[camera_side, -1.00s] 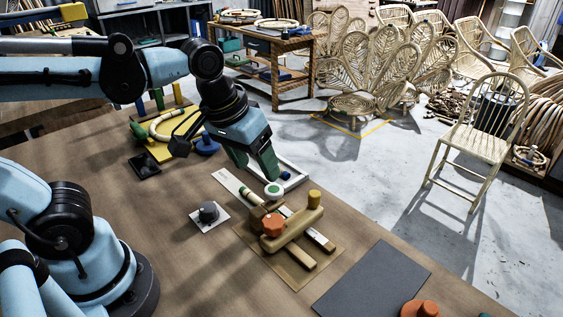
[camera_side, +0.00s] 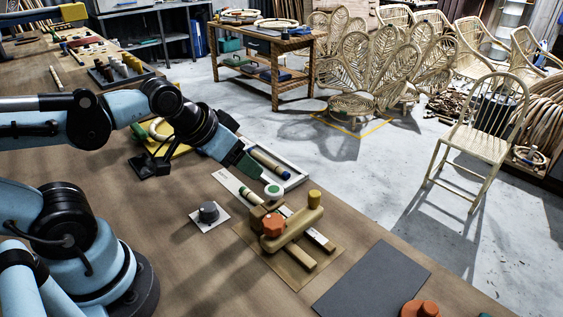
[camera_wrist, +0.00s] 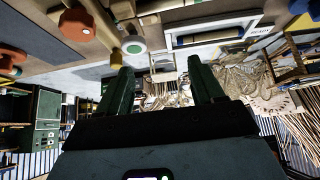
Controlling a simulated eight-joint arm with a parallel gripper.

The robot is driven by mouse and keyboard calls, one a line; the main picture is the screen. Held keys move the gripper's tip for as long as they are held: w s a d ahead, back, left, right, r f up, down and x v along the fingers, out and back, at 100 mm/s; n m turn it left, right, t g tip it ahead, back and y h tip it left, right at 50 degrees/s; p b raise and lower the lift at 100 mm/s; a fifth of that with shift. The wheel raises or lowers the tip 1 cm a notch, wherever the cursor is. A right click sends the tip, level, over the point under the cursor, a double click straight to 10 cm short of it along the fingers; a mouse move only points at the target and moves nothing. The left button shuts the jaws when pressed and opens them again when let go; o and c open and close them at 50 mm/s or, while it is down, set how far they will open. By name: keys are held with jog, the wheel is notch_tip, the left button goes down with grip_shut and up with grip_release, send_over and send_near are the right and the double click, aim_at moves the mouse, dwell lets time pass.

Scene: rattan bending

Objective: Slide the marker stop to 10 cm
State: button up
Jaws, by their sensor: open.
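A pale measuring strip (camera_side: 226,180) runs diagonally under a wooden jig (camera_side: 297,226) on a board. The jig carries an orange knob (camera_side: 273,224) and a yellow knob (camera_side: 314,198). A white disc with a green centre (camera_side: 272,190) stands beside the strip; it also shows in the wrist view (camera_wrist: 133,46). I cannot tell which of these parts is the marker stop, and the scale marks are too small to read. My gripper (camera_side: 250,173) is above the table, behind and left of the disc. In the wrist view its green fingers (camera_wrist: 160,75) are apart, with nothing between them.
A white-rimmed tray (camera_side: 298,179) holding a blue-ended rod (camera_side: 270,163) lies just right of my gripper. A grey knob on a white plate (camera_side: 208,213) stands left of the jig. A dark mat (camera_side: 373,284) lies front right. The front middle of the table is clear.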

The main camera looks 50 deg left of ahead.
jog(key=shift+w, duration=0.1)
jog(key=shift+c, duration=1.4)
notch_tip(320, 180, up, 4)
jog(key=m+g, duration=0.7)
jog(key=m, duration=0.4)
send_over(314, 193)
notch_tip(314, 193, down, 12)
grip_shut()
